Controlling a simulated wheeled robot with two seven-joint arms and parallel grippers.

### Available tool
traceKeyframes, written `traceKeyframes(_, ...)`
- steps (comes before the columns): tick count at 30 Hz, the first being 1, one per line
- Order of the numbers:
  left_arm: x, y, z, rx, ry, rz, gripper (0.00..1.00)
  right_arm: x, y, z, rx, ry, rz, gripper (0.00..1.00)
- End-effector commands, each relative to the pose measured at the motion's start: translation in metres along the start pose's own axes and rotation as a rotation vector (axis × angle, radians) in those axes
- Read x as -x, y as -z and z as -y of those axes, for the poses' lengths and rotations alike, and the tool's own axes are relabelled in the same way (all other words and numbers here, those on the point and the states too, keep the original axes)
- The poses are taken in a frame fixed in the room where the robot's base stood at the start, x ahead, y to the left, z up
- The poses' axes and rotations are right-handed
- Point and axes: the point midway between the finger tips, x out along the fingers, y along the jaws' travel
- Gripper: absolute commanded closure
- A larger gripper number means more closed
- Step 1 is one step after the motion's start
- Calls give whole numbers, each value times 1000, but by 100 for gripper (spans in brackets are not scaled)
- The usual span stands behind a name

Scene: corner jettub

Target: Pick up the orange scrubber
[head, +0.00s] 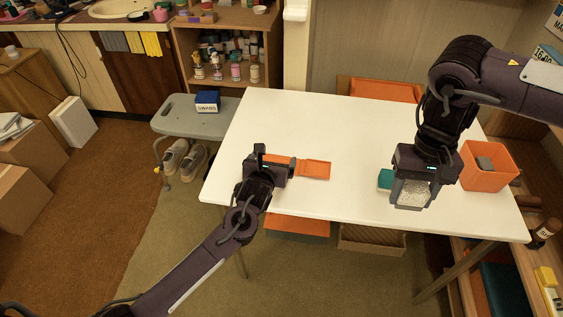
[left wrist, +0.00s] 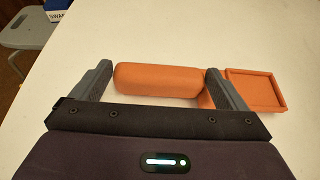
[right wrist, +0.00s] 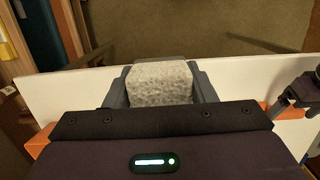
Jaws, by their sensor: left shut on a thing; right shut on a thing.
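The orange scrubber (head: 279,160) is a rounded orange block on the left part of the white table (head: 330,130). My left gripper (head: 270,162) is shut on it, and in the left wrist view the scrubber (left wrist: 157,82) spans from finger to finger. A shallow orange square tray (head: 316,169) lies just right of it and also shows in the left wrist view (left wrist: 256,91). My right gripper (head: 410,190) is shut on a pale grey, rough-textured block (right wrist: 160,84) near the table's front edge. Whether the scrubber touches the table is unclear.
A teal object (head: 385,179) lies beside my right gripper, partly hidden. An orange bin (head: 487,180) with a grey item inside stands at the table's right end. A grey stool (head: 190,119) with a blue box (head: 207,101) is left of the table. The table's middle is clear.

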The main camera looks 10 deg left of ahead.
Motion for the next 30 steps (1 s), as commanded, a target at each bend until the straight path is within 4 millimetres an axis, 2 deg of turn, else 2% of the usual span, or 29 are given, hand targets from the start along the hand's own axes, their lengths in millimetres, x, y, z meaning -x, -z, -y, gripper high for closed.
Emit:
traceKeyframes(5,2,-4,0,0,0,0,34,1,0,0,0,0,0,79)
traceKeyframes(11,11,-27,0,-2,1,4,34,3,0,0,0,0,0,79)
traceKeyframes(14,19,-49,0,-2,1,7,34,5,-1,0,0,0,0,79)
traceKeyframes(24,56,-138,0,-2,0,6,34,8,-1,0,0,0,0,79)
traceKeyframes(30,70,-171,0,-1,0,3,34,9,-1,0,0,0,0,79)
